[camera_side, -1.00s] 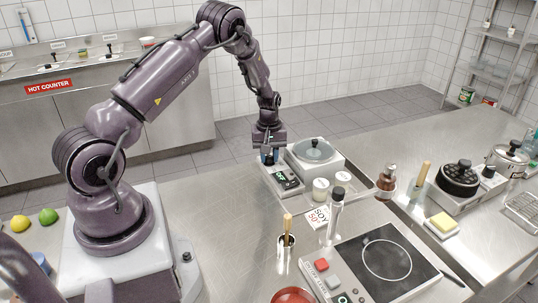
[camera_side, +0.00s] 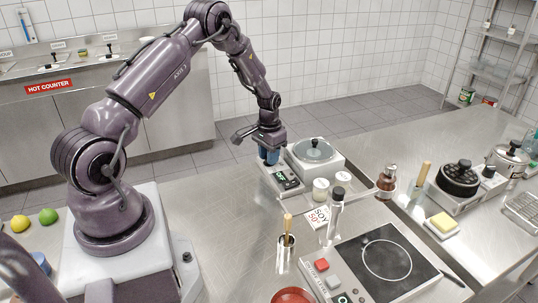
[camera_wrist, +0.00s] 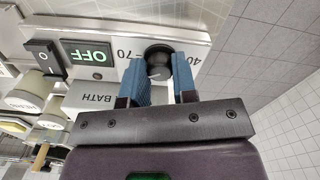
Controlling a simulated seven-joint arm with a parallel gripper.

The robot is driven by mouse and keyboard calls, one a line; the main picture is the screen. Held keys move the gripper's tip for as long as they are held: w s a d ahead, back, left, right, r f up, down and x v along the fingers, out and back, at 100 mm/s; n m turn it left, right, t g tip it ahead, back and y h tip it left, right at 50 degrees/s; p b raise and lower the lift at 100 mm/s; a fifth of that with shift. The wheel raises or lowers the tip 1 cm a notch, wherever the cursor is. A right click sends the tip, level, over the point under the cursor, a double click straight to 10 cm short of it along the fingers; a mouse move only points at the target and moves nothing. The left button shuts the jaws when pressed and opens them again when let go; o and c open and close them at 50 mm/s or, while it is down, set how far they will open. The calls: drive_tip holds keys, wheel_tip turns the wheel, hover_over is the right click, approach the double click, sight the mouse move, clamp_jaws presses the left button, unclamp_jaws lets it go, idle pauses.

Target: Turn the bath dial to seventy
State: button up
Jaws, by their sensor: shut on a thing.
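The bath (camera_side: 314,152) is a pale unit with a round lidded pot, standing at the back of the counter in the side view. Its black dial (camera_wrist: 158,55) shows in the wrist view, between a "70" mark on its left and a "40" mark on its right. The dial's white pointer line shows at its lower edge, off the 70 mark. My gripper (camera_wrist: 165,80) is shut on the dial with its blue fingers on either side. In the side view my gripper (camera_side: 268,156) hides the dial. The green display (camera_wrist: 87,53) reads OFF.
A black rocker switch (camera_wrist: 43,58) sits beside the display. Small jars (camera_side: 321,189), a tall dark-capped bottle (camera_side: 336,215) and a soy card stand in front of the bath. A hob (camera_side: 385,258) lies nearer. The counter left of the bath is clear.

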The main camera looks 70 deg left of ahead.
drive_tip(key=m, duration=0.5)
drive_tip(key=shift+m, duration=0.3)
idle(0.4)
drive_tip(key=o, duration=0.9)
drive_tip(key=shift+o, duration=0.2)
drive_tip(key=shift+r, duration=0.1)
wheel_tip(320, 180, up, 13)
